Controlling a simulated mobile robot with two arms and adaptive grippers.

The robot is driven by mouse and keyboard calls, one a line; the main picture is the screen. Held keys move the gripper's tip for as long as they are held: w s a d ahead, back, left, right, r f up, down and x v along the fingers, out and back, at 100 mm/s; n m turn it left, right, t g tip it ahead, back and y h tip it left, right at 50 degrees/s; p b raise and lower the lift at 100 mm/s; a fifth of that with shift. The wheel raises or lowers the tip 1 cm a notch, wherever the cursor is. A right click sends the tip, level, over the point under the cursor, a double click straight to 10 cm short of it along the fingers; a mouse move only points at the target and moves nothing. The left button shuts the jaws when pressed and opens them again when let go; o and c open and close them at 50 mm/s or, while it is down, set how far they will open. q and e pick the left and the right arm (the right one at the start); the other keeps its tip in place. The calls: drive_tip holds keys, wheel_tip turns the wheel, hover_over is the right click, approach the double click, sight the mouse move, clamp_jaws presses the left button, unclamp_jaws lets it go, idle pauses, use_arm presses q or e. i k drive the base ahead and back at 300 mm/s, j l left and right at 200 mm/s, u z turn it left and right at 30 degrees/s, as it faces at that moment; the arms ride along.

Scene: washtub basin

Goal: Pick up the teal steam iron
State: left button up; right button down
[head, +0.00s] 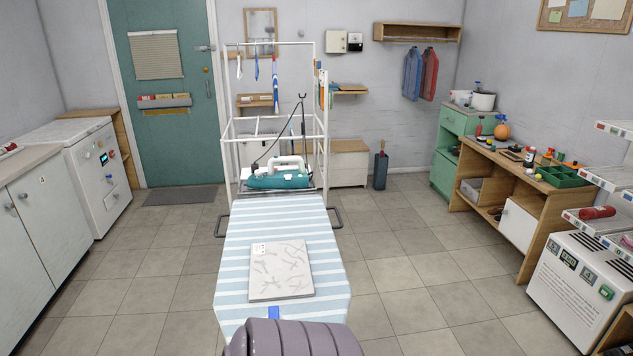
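The teal steam iron (278,181) with a white upper part and handle sits at the far end of the ironing board (232,230), in front of a white rack frame. Its dark cord rises to a thin upright holder above it. The board has a blue and white striped cover and points toward me. Neither of my grippers shows in the head view, so their state and distance from the iron cannot be seen.
A pale grey patterned slab (281,270) lies on the near part of the board. The white rack frame (226,130) stands around the far end. Cabinets (30,225) line the left, a wooden bench (478,180) and white machine (570,290) the right. Tiled floor is clear on both sides.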

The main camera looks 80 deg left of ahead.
sight(271, 180)
drive_tip(key=i+u, duration=0.4)
drive_tip(key=i, duration=0.15)
drive_tip(key=i+u, duration=0.4)
drive_tip(key=i, duration=0.2)
drive_tip(key=i+l+u, duration=0.4)
drive_tip(key=i+j+u, duration=0.25)
drive_tip(key=i+u, duration=1.05)
drive_tip(key=i+l+u, duration=0.2)
drive_tip(key=i+u, duration=0.25)
